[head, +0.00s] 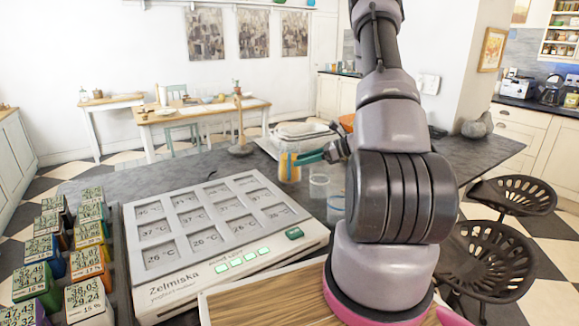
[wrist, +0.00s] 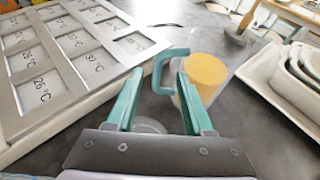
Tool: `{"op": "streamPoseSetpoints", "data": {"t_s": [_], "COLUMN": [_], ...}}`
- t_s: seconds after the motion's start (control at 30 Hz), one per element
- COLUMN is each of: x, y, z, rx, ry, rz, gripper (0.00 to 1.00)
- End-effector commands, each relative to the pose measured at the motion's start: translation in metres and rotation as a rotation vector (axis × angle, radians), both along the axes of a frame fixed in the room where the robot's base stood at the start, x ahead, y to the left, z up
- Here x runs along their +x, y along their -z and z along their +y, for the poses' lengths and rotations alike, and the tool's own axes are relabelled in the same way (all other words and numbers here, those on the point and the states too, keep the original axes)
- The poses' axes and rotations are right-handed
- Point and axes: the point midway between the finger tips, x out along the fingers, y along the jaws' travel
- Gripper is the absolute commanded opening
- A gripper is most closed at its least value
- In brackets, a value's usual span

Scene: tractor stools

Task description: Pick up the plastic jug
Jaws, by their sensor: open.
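The plastic jug (head: 290,168) stands on the dark table, clear-walled with yellow-orange contents. In the wrist view the jug (wrist: 207,75) is just beyond my fingertips, slightly right of centre, with its teal handle (wrist: 158,72) toward me. My gripper (wrist: 159,82) has teal fingers, spread apart. The handle appears between or just ahead of the fingertips; I cannot tell whether they touch it. In the head view my gripper (head: 318,156) is at the jug's right side, partly hidden by my arm.
A white yogurt maker (head: 215,225) with several temperature panels fills the table's left. Clear cups (head: 319,186) stand near the jug. A white tray with dishes (wrist: 285,80) is right of the jug. Tractor stools (head: 490,258) stand at the right.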

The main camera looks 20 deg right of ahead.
Motion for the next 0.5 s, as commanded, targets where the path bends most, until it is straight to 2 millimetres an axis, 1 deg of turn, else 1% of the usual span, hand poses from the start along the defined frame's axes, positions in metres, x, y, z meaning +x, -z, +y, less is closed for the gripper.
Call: {"op": "streamPoseSetpoints", "data": {"t_s": [0.2, 0.3, 0.5], "x": [0.014, 0.021, 0.025], "y": [0.009, 0.014, 0.017], "z": [0.027, 0.036, 0.041], "rx": [0.0, 0.0, -0.001], "ry": [-0.005, -0.003, -0.001], "rz": [0.001, 0.0, 0.0], "gripper": [0.52, 0.52, 0.52]}}
